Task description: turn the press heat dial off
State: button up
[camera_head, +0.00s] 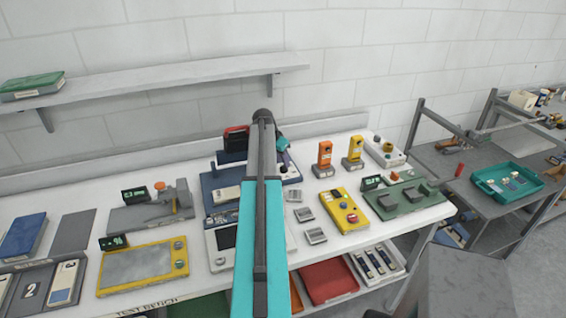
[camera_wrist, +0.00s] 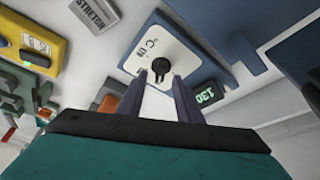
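The heat dial is a round black knob (camera_wrist: 161,65) on a white plate (camera_wrist: 146,48) marked °C, fixed to a blue press body (camera_wrist: 195,32). A small display (camera_wrist: 208,96) beside it glows green and reads about 130. My gripper (camera_wrist: 160,80) is open, with its two dark fingers apart and their tips just short of the dial, one to each side of it. I cannot tell whether they touch it. In the head view my teal gripper is largely behind my arm, over the blue press (camera_head: 291,180) at the bench's back; the dial cannot be made out there.
A yellow-framed plate (camera_head: 140,268) lies left. A wall shelf (camera_head: 170,78) runs above. Small grey blocks (camera_head: 305,214) lie close by.

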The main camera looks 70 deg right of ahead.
aim_at(284, 168)
jog(key=shift+p+x, duration=0.4)
jog(key=shift+x, duration=0.95)
grip_shut()
jog(key=shift+a, duration=0.2)
jog(key=shift+d, duration=0.1)
